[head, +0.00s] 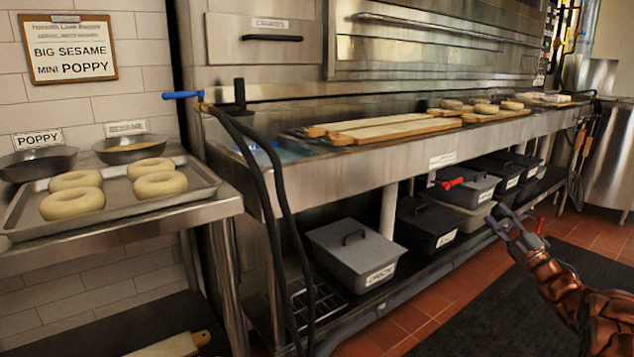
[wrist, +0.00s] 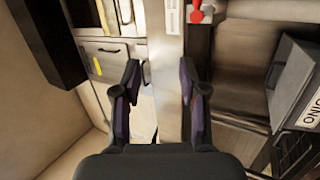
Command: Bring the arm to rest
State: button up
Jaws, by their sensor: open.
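My gripper (head: 517,228) is at the right of the head view, in the air in front of the lower shelf. It is empty, and its two fingers stand apart. In the wrist view my gripper (wrist: 158,95) shows both dark fingers, with a wide gap and nothing between them. Behind the gap is the steel edge of the counter (wrist: 172,60). My arm (head: 560,285) reaches in from the lower right corner of the head view, over the dark floor mat.
A tray (head: 22,222) with several bagels is on the left table. The steel counter (head: 350,172) holds long boards (head: 385,130). Lidded bins (head: 350,250) stand on the shelf below. A red valve handle (head: 450,183) sticks out near my gripper. The dark mat (head: 480,315) is clear.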

jog(key=w+r+m+g+h+p, duration=0.2)
jog(key=w+r+m+h+p, duration=0.1)
jog(key=r+m+h+p, duration=0.9)
jog(key=s+a+r+m+g+h+p, duration=0.3)
jog(key=s+a+r+g+p, duration=0.15)
jog(key=s+r+p, duration=0.2)
jog(key=s+a+r+m+g+y+p, duration=0.1)
jog(key=s+a+g+p, duration=0.4)
jog(key=s, duration=1.2)
jog(key=s+a+r+m+g+y+p, duration=0.2)
jog(key=s+a+g+p, duration=0.4)
jog(key=s+a, duration=0.6)
jog(key=s+a+r+m+g+y+p, duration=0.1)
jog(key=s+a+r+m+g+p, duration=0.2)
jog(key=s+a+p, duration=0.6)
jog(key=s+r+g, duration=0.2)
jog(key=s, duration=1.3)
jog(key=shift+s+r+m+y, duration=0.2)
jog(key=shift+r+m+y, duration=0.1)
jog(key=shift+m, duration=0.1)
